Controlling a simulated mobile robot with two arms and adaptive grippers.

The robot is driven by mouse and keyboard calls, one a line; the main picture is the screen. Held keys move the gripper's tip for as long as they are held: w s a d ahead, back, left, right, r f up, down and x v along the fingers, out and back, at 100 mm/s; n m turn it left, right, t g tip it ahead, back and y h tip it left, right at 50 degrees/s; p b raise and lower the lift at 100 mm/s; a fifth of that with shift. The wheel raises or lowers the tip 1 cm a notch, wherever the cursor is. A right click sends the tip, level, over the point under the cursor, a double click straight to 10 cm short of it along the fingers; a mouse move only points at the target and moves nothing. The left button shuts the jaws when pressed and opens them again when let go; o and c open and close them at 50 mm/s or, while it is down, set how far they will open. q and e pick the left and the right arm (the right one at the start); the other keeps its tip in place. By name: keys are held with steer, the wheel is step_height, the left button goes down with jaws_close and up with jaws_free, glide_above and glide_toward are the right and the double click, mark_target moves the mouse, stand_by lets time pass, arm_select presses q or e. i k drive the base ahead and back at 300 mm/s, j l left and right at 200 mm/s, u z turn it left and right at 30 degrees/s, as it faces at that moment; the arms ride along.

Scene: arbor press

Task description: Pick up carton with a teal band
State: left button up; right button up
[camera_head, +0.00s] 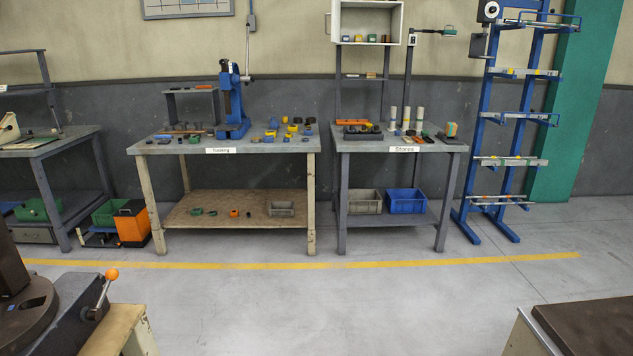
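A small carton (451,130) with orange and teal-green colouring stands at the right end of the bench labelled Stores (402,150). It is far from me and small in view, so its band is hard to make out. Neither of my grippers shows in the head view.
A tooling bench (226,151) with a blue arbor press (232,100) stands left of the Stores bench. A blue rack (512,115) stands to the right. A machine with an orange knob (112,274) is near at left, a table edge (530,335) near at right. The floor between is clear.

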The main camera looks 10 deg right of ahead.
mark_target(450, 129)
steer(key=i+l+z, duration=0.2)
steer(key=i, duration=0.8)
steer(key=i+l+z, duration=0.2)
steer(key=i, duration=0.85)
steer(key=i+l+z, duration=0.1)
steer(key=i+l, duration=0.15)
steer(key=i, duration=0.25)
steer(key=i+l+z, duration=0.15)
steer(key=i, duration=0.3)
steer(key=i+l, duration=0.15)
steer(key=l, duration=0.2)
steer(key=i+l, duration=0.2)
steer(key=l, duration=0.2)
